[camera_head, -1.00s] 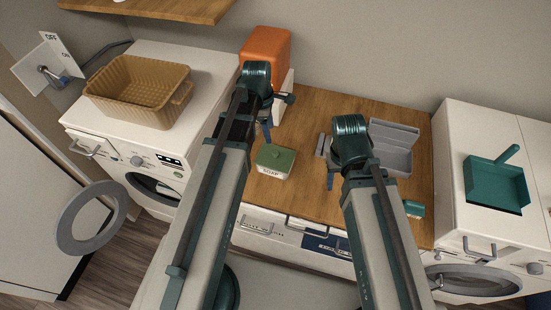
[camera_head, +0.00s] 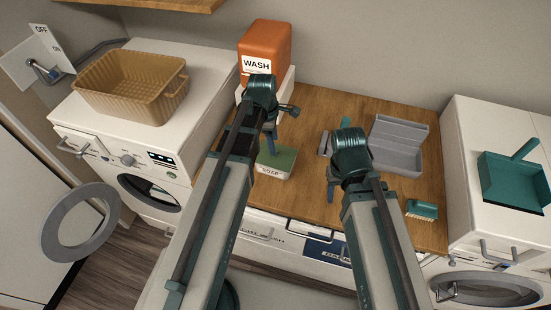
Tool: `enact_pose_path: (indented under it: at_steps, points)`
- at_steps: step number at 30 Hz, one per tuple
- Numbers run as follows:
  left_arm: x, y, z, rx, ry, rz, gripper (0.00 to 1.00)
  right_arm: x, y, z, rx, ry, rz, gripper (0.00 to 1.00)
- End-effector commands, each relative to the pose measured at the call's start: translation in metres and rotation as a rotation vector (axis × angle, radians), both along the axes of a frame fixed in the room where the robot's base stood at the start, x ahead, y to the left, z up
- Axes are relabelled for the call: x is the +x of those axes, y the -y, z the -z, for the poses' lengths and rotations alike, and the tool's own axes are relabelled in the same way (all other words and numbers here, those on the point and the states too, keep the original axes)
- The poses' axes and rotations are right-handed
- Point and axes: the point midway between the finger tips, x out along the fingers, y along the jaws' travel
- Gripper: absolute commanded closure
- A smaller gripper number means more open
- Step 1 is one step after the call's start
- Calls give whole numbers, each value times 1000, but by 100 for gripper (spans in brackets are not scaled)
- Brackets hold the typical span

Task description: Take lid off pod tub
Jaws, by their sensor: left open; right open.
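A small cream tub labelled SOAP (camera_head: 271,171) with a green lid (camera_head: 283,158) stands on the wooden counter. It is the only lidded tub I can make out, and the lid sits on it. My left gripper (camera_head: 270,147) is open, pointing down right at the lid's back left part; my arm hides part of the tub's left side. I cannot tell whether the fingers touch the lid. My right gripper (camera_head: 331,190) is open and empty over the counter, to the right of the tub, mostly hidden behind its own wrist.
An orange WASH container (camera_head: 265,45) stands behind my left wrist. A grey open box (camera_head: 398,150) and a green brush (camera_head: 421,209) lie right on the counter (camera_head: 310,110). A tan basket (camera_head: 130,85) and a teal dustpan (camera_head: 510,182) sit on machines either side.

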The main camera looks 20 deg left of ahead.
Motion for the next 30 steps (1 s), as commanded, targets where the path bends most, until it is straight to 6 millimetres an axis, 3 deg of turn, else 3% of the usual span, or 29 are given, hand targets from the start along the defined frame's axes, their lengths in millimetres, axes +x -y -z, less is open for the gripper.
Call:
enact_pose_path:
  at_steps: [1,6,15,26,30]
  points:
    - [2,1,13,0,0,1,34,0,0,13,0,0,0,50]
    - [2,4,32,0,0,0,34,0,0,32,0,0,0,50]
    - [2,5,32,0,0,0,34,0,0,33,0,0,0,50]
    - [2,5,33,0,0,0,96,0,0,32,0,0,0,50]
    - [2,5,33,0,0,0,100,0,0,33,0,0,0,50]
